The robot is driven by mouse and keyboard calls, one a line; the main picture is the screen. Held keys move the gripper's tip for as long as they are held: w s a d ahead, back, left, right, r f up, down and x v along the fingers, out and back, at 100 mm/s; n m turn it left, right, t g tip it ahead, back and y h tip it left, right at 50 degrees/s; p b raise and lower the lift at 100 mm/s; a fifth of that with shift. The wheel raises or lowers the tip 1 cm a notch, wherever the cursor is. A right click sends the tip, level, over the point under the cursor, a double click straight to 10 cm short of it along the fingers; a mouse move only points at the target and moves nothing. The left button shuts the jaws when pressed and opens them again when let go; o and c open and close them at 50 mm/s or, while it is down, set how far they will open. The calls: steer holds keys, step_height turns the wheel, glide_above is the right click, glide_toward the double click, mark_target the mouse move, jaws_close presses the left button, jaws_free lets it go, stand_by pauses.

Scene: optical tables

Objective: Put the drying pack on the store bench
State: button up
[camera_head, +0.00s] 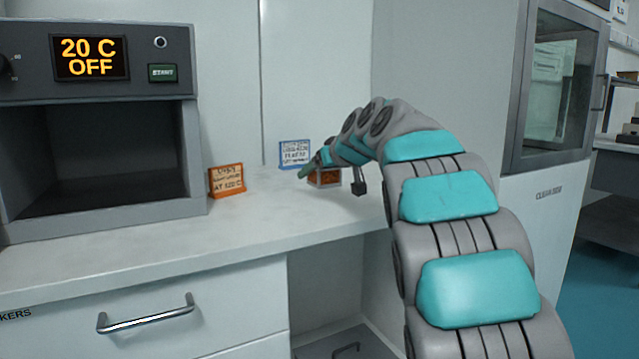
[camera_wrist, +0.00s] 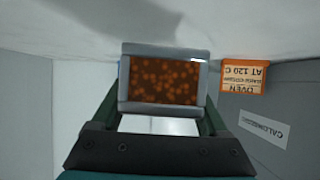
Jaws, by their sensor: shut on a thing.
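The drying pack (camera_wrist: 164,80) is a small grey-framed box with an orange-brown beaded face. In the wrist view it sits between the two dark green fingers of my gripper (camera_wrist: 163,100), which is shut on it. In the head view the pack (camera_head: 325,179) shows at the end of my arm, at or just above the white bench top; I cannot tell if it touches. My gripper (camera_head: 308,172) is partly hidden by my arm there. I cannot make out which surface is the store bench.
An oven (camera_head: 95,125) reading "20 C OFF" stands open and empty at left. An orange sign (camera_head: 227,180) and a blue-edged sign (camera_head: 294,154) stand on the white bench (camera_head: 150,245). A glass-fronted cabinet (camera_head: 555,85) is at right. Bench top between oven and pack is mostly clear.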

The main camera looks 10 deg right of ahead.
mark_target(333, 176)
steer(key=shift+w+d, duration=0.2)
steer(key=shift+w, duration=0.05)
steer(key=shift+w+f, duration=0.1)
steer(key=shift+f, duration=1.6)
steer(key=shift+f, duration=0.1)
steer(key=shift+f+b, duration=0.15)
steer(key=shift+b, duration=0.15)
steer(key=o, duration=1.4)
steer(key=shift+r, duration=0.25)
steer(key=shift+s+r, duration=0.1)
steer(key=shift+s, duration=0.1)
steer(key=v, duration=1.1)
steer(key=shift+s+d+r, duration=0.1)
steer(key=shift+s+d, duration=0.05)
steer(key=shift+s, duration=0.15)
